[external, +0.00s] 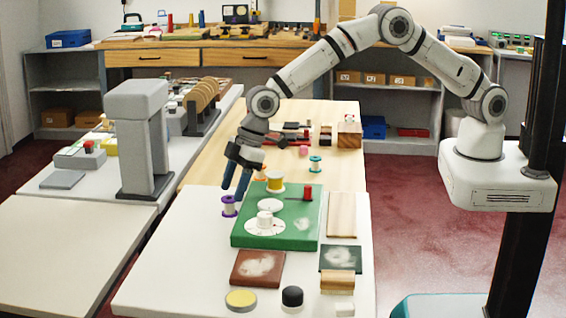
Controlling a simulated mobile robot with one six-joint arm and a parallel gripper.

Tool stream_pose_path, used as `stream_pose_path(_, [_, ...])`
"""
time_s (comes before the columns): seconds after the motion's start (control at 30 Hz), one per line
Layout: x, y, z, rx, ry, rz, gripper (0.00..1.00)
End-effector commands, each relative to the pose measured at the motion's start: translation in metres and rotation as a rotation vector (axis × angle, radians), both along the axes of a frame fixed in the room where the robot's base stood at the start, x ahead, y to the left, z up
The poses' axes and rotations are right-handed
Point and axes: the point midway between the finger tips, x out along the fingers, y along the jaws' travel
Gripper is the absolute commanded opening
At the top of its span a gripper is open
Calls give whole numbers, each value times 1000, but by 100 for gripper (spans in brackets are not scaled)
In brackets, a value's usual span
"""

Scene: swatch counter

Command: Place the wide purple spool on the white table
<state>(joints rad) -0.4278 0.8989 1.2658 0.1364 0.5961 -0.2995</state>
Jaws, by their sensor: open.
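The purple spool (229,206) has purple flanges and a pale middle. It stands upright on the white table (172,265), just left of the green board (281,236). My gripper (234,190) points down with dark fingers apart, its tips close above the spool in the picture. I see nothing between the fingers. Whether a fingertip touches the spool is too small to tell.
The green board holds a yellow-topped spool (275,182), a white dial (265,223) and a red peg (307,192). A teal spool (315,164) stands on the wooden table behind. A grey arch-shaped stand (138,140) is at left. The white table's front left is bare.

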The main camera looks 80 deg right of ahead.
Motion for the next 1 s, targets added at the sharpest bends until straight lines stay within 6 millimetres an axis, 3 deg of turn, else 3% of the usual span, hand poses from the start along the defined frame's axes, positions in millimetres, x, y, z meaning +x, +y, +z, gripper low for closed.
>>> stream_pose_path(0.2, [-14, -10, 42, 1, -3, 0, 57])
stream_pose_path(0.4, [-22, -17, 67, 0, -1, 0, 57])
stream_pose_path(0.77, [-27, -24, 81, 0, 0, -8, 57])
stream_pose_path(0.87, [-36, -43, 98, -1, 4, -35, 57])
stream_pose_path(1.0, [-67, -92, 139, -5, 15, -107, 57])
